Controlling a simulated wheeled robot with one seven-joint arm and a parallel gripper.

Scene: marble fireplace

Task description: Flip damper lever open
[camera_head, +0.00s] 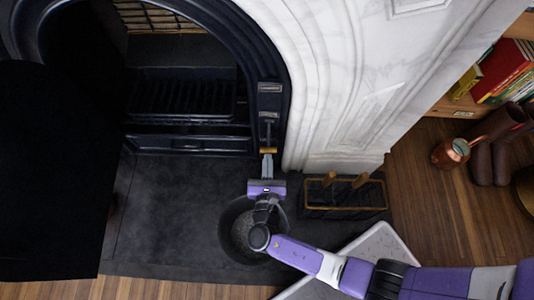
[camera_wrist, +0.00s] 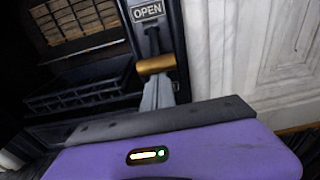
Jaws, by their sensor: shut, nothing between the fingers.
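The damper lever is a dark rod with a brass cylindrical handle (camera_head: 268,150) on the right side of the black fireplace surround. In the wrist view the brass handle (camera_wrist: 155,64) lies crosswise at the lower end of the rod, below a plate (camera_wrist: 147,11) reading "OPEN". My gripper (camera_head: 267,160) is shut and empty, with its grey fingertips right at the handle's near side. In the wrist view the fingers (camera_wrist: 158,88) reach up to the handle's lower edge. I cannot tell whether they touch it.
The black firebox with a grate (camera_head: 185,95) is to the left, and a white marble pillar (camera_head: 340,120) to the right. A dark bucket (camera_head: 235,235) stands beneath my wrist. A brass-framed holder (camera_head: 345,213) stands right of it. The slate hearth (camera_head: 170,210) is clear at left.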

